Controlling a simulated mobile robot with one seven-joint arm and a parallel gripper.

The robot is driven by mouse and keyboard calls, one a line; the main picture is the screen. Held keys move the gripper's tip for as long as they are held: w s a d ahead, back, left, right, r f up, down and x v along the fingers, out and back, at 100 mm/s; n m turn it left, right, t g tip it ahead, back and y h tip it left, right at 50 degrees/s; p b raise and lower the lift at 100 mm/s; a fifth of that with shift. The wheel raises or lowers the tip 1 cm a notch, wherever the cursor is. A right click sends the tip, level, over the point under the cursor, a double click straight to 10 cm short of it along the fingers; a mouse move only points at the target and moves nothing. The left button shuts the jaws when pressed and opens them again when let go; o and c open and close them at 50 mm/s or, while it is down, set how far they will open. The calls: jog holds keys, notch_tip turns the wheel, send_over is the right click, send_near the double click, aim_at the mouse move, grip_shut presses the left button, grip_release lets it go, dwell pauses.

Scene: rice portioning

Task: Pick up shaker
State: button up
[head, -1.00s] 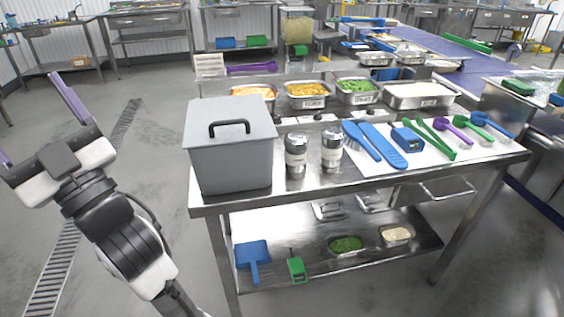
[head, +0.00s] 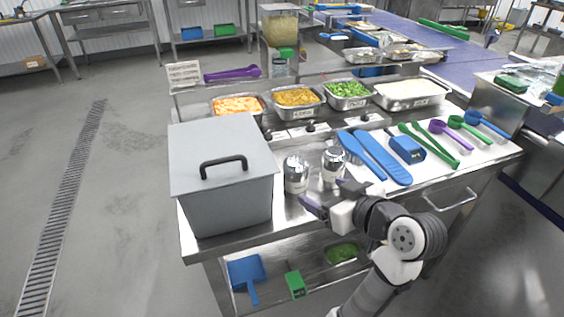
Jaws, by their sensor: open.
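Two metal shakers with pale labels stand upright side by side on the steel table. The left shaker (head: 297,175) is beside the grey lidded box, and the right shaker (head: 334,163) is next to the blue tools. My gripper (head: 328,196) has purple fingers and is open and empty. It is at the front of the table, just in front of the shakers and nearest the right one. In this view it overlaps the lower part of the right shaker. I cannot tell whether it touches either shaker.
The grey box (head: 222,200) with a black handle stands left of the shakers. Blue brushes (head: 380,155), a blue device (head: 407,148) and several scoops lie on a white mat to the right. Food trays (head: 297,100) line the back. A lower shelf holds a blue scoop (head: 247,270).

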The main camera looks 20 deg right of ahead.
aim_at(300, 180)
jog(key=p+x, duration=0.1)
jog(key=x, duration=0.7)
jog(key=shift+d+f, duration=0.1)
jog(key=shift+d+p+x, duration=0.2)
jog(key=shift+p+x, duration=0.25)
jog(key=shift+x, duration=1.05)
jog(key=shift+d+p+x, duration=0.15)
jog(key=shift+p+x, duration=0.25)
jog(key=shift+x, duration=1.1)
jog(key=shift+f, duration=0.1)
jog(key=c, duration=1.1)
